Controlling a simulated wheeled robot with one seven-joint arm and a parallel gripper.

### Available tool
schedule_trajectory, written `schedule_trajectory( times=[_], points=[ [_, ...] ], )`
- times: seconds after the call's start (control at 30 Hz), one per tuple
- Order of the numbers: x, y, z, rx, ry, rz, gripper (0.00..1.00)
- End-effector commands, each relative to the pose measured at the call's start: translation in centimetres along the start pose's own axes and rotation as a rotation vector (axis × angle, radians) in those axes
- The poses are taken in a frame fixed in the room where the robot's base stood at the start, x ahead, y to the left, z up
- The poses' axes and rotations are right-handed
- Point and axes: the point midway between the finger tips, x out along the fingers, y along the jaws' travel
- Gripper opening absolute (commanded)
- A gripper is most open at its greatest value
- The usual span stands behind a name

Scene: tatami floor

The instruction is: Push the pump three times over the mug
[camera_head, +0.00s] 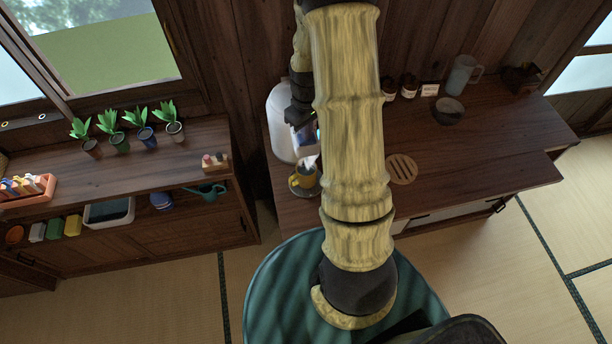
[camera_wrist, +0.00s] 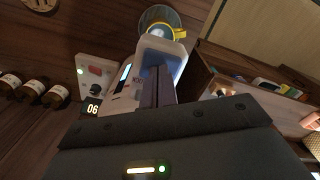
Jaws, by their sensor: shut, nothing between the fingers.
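The pump is a rounded white dispenser (camera_head: 282,122) at the left end of the counter, partly hidden by my arm. In the wrist view its white top (camera_wrist: 172,48) has a blue panel, and my gripper's closed dark fingers (camera_wrist: 160,72) overlap that panel. I cannot tell whether they touch it. The mug (camera_head: 302,184) is yellow and stands at the pump's front, below its pale spout. In the wrist view the mug (camera_wrist: 172,28) shows beyond the pump top, which covers part of it. My gripper is shut and empty; in the head view my arm mostly hides it.
A small panel (camera_wrist: 98,72) with a red button and a display reading 06 lies beside the pump. Brown jars (camera_wrist: 30,88), a slotted round coaster (camera_head: 402,169), a dark bowl (camera_head: 448,110) and a clear pitcher (camera_head: 462,75) are on the counter. Potted plants (camera_head: 122,144) line the left cabinet.

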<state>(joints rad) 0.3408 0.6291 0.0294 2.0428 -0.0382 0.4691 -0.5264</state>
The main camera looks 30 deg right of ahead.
Motion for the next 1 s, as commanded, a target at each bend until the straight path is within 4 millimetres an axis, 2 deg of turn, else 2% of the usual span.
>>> schedule_trajectory(
  times=[0.27, 0.53, 1.0],
  points=[
    [0.9, 0.0, 0.1, 0.0, -0.002, -0.001, 0.0],
    [0.7, -0.1, 0.1, 0.0, -0.003, -0.002, 0.0],
    [-1.5, 0.0, 0.1, 0.0, -0.002, -0.001, 0.0]
  ],
)
